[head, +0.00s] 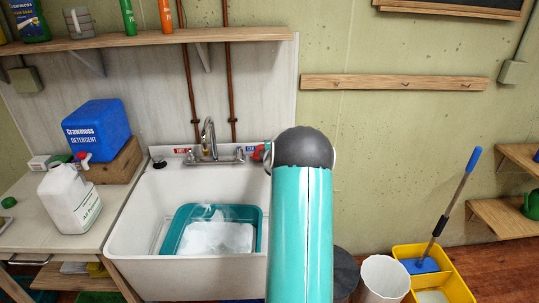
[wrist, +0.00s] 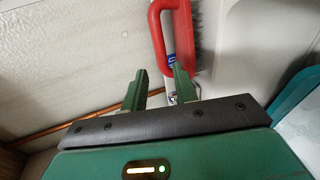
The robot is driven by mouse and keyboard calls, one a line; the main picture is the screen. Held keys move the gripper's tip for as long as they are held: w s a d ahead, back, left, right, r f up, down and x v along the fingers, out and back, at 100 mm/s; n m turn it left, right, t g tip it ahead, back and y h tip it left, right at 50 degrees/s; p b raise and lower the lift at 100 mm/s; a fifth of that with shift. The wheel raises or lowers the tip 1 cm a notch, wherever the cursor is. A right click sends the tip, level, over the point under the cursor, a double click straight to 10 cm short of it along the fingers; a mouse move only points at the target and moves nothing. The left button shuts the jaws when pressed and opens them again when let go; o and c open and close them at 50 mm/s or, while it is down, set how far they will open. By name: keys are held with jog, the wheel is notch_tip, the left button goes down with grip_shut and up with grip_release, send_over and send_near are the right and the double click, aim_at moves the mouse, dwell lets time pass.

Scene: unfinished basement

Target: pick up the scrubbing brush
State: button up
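The scrubbing brush (wrist: 158,36) shows at the top of the wrist view, with a looped red handle and grey bristles on its right side. My gripper (wrist: 158,82) is below it in that view, with its two green fingers apart and nothing held between them. The right finger overlaps the lower part of the brush in the picture; I cannot tell whether they touch. In the head view my arm hides most of that spot. A small red patch (head: 257,153) by the tap looks like part of the brush.
A white sink (head: 125,240) holds a teal basin (head: 178,226) with foamy water. A tap (head: 208,140) stands at its back. A white jug (head: 68,200) and blue detergent box (head: 98,125) are left. A bin (head: 384,278) and yellow mop bucket (head: 455,285) stand right.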

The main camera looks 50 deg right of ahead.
aim_at(255, 156)
jog(key=x, duration=0.9)
jog(key=shift+d, duration=0.25)
jog(key=shift+c, duration=0.2)
jog(key=shift+f, duration=0.1)
grip_shut()
